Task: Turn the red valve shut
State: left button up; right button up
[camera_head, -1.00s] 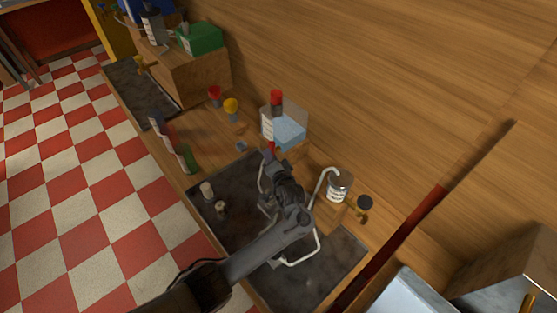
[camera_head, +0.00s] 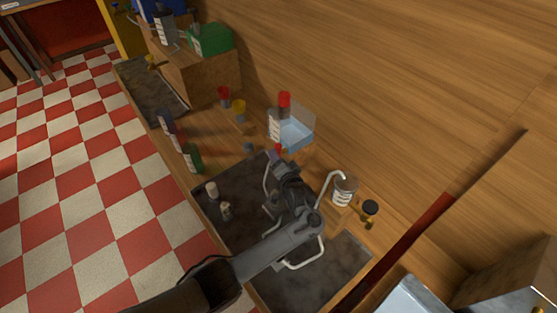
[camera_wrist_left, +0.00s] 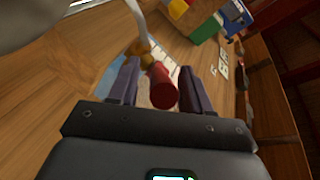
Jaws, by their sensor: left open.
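The red valve (camera_wrist_left: 162,86) shows in the left wrist view as a short red cylinder between my left gripper's (camera_wrist_left: 158,78) two dark fingers, with visible gaps on both sides. In the head view a small red part (camera_head: 278,149), likely the same valve, shows at the tip of my left gripper (camera_head: 281,160), in front of the clear tank (camera_head: 297,133). My left gripper is open. The arm hides part of the bent white pipe (camera_head: 304,262). My right gripper is not in view.
A red-topped bottle (camera_head: 284,105) stands by the tank. A labelled can (camera_head: 344,191) and a dark-knobbed brass fitting (camera_head: 369,209) are to the right. Small bottles (camera_head: 193,157) line the left counter edge. A green container (camera_head: 212,40) stands on the wooden box at the back.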

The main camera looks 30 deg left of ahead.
pick_arm(q)
jog(key=shift+s+d+r, duration=0.15)
jog(key=shift+d, duration=0.05)
jog(key=p+v, duration=0.2)
jog(key=v, duration=0.8)
jog(key=shift+s+d, duration=0.1)
